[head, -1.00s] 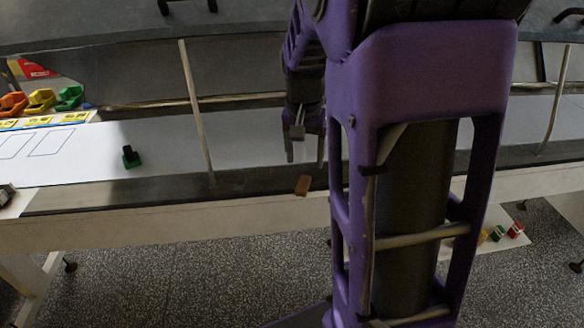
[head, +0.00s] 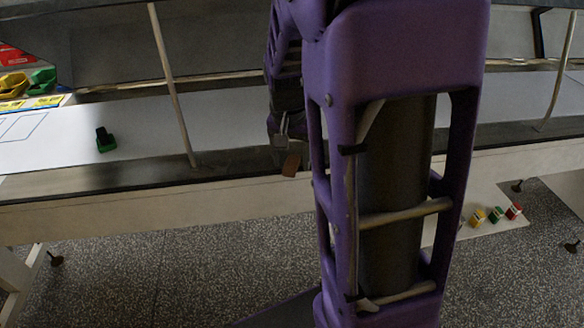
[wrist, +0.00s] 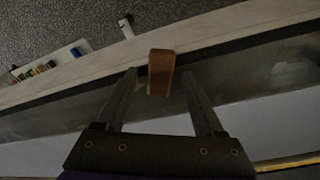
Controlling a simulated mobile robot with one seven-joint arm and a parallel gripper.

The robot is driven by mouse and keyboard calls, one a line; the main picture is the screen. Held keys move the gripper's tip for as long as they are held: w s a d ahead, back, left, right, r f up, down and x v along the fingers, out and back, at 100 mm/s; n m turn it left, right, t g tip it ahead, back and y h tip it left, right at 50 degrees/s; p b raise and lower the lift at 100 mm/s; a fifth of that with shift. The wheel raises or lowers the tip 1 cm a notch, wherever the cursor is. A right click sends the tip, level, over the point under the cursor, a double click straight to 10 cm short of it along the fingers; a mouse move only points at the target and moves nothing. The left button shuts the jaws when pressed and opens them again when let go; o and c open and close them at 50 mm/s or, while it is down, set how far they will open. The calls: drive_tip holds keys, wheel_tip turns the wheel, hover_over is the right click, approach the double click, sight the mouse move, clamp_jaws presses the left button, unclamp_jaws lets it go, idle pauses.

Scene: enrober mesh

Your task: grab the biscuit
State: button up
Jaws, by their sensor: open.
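The biscuit (head: 291,165) is a small brown block at the front edge of the table, just below my gripper in the head view. In the wrist view the biscuit (wrist: 161,72) lies ahead of and between the two fingertips, its near end reaching between them. My gripper (wrist: 160,78) is open, with a finger on each side and a visible gap to the biscuit. In the head view my gripper (head: 283,150) is partly hidden in shadow by my arm, and its fingers are hard to make out.
A green and black object (head: 106,141) stands on the white surface at left. Green (head: 42,80) and yellow bins are at far left. A thin upright post (head: 174,85) rises left of my gripper. Small coloured items (head: 495,215) lie low at right.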

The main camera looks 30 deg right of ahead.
drive_tip(key=c, duration=1.1)
